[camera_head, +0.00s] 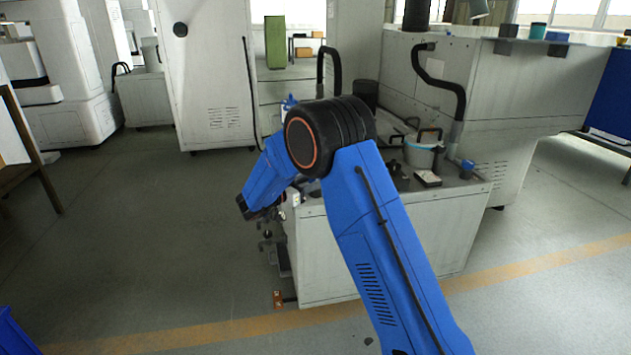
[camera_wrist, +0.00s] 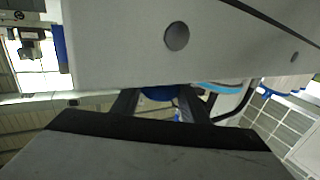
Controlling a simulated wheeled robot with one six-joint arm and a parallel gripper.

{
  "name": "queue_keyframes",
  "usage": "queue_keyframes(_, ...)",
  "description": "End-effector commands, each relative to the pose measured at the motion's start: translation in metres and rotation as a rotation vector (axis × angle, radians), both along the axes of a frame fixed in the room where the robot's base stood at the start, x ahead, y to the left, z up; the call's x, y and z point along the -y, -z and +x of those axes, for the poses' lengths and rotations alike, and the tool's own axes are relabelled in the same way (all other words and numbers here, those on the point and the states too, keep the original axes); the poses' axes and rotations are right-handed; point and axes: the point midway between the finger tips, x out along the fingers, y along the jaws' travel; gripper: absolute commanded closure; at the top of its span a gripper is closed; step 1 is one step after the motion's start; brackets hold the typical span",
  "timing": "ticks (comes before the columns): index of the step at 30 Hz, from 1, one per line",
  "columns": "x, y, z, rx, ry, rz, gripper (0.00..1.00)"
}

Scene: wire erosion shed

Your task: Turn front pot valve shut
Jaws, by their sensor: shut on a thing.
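In the wrist view, the two dark fingers of my gripper (camera_wrist: 159,96) are closed on a small blue part, which I take to be the handle of the front pot valve (camera_wrist: 158,92). Only a little of the blue part shows between the fingers, so its turn angle cannot be told. In the head view my blue arm bends over and reaches down past the left side of a pale machine cabinet (camera_head: 330,250). There the gripper and the valve cannot be made out clearly behind my arm. Dark fittings (camera_head: 267,235) show low by that side.
The cabinet top holds a white pot with a blue band (camera_head: 420,155), black hoses and small dark items. A larger machine (camera_head: 540,95) stands behind it. A dark wooden table (camera_head: 30,150) is at the left edge. The grey floor (camera_head: 120,230) left of the cabinet is clear.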

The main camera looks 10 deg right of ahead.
Motion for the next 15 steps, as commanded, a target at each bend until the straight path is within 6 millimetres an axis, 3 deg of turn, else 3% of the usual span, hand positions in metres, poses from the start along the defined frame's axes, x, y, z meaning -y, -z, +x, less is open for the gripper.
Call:
queue_keyframes(14, 0.0004, -0.0016, 0.0007, 0.004, 0.011, 0.0, 0.82)
queue_keyframes(15, 0.0004, -0.0017, 0.0008, 0.004, 0.011, 0.0, 0.5)
